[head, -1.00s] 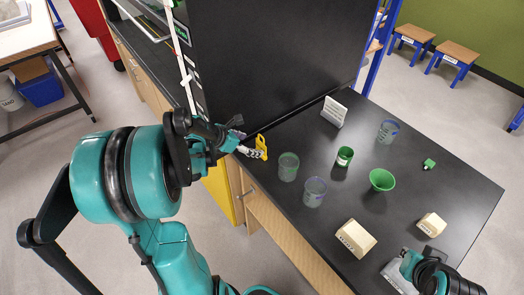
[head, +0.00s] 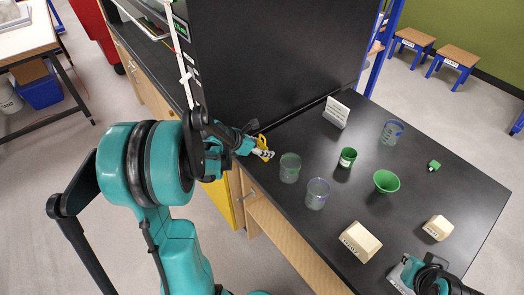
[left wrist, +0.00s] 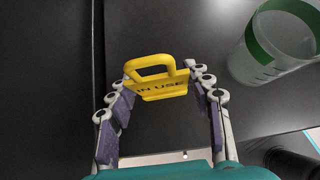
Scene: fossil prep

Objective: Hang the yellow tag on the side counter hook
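The yellow tag (head: 263,142), marked IN USE, has a loop handle and is near the lower edge of the tall black panel, by the counter's left end. In the left wrist view the tag (left wrist: 157,86) sits between my left gripper's (left wrist: 159,72) fingertips, which meet its two sides. Its loop points away from the wrist. In the head view my left gripper (head: 262,154) partly covers the tag. My right gripper (head: 405,268) is at the counter's front right; its fingers are too hidden to read. I cannot make out the hook.
A clear green-banded beaker (head: 290,168) stands close right of my left gripper. A purple-rimmed beaker (head: 317,194), green jar (head: 347,157), green funnel (head: 386,182) and cream blocks (head: 360,241) stand on the black counter (head: 455,190). The tall black panel (head: 275,65) rises behind.

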